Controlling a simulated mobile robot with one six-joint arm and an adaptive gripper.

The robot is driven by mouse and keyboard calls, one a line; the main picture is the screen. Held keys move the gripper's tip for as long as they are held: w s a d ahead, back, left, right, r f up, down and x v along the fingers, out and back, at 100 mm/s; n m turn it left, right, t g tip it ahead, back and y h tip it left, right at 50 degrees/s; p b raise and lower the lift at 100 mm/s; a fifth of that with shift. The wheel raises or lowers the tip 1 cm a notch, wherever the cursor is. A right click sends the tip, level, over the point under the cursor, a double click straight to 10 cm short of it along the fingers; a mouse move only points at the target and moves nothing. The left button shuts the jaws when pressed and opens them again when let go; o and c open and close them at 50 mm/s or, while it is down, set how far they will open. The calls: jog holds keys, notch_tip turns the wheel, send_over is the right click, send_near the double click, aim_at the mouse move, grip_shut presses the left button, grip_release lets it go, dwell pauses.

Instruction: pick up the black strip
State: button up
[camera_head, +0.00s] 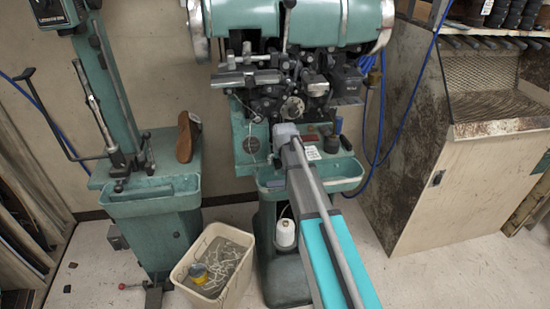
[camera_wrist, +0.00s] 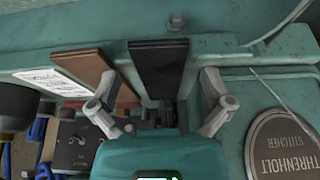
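The black strip (camera_wrist: 158,62) lies on the green machine surface in the wrist view, at top centre, with its near end running down towards my gripper body. My gripper (camera_wrist: 157,88) is open, one finger on each side of the strip with gaps between. No contact with the strip shows. In the head view, my gripper (camera_head: 285,131) is at the machine's green tray area, and I cannot make out the black strip there; my arm covers part of that area.
A brown strip (camera_wrist: 88,66) lies just left of the black one, close to my left finger, beside a white label (camera_wrist: 50,83). A round Threnholt Stitcher plate (camera_wrist: 288,143) is at right. The stitcher's head (camera_head: 290,85) stands behind my gripper. A bin (camera_head: 213,264) stands on the floor.

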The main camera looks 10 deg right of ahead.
jog(key=c, duration=1.1)
jog(key=shift+r, duration=0.15)
jog(key=shift+c, duration=0.2)
notch_tip(320, 180, up, 4)
jog(key=p, duration=0.4)
jog(key=s, duration=1.8)
jog(key=shift+a+f, duration=0.3)
jog(key=shift+f, duration=0.1)
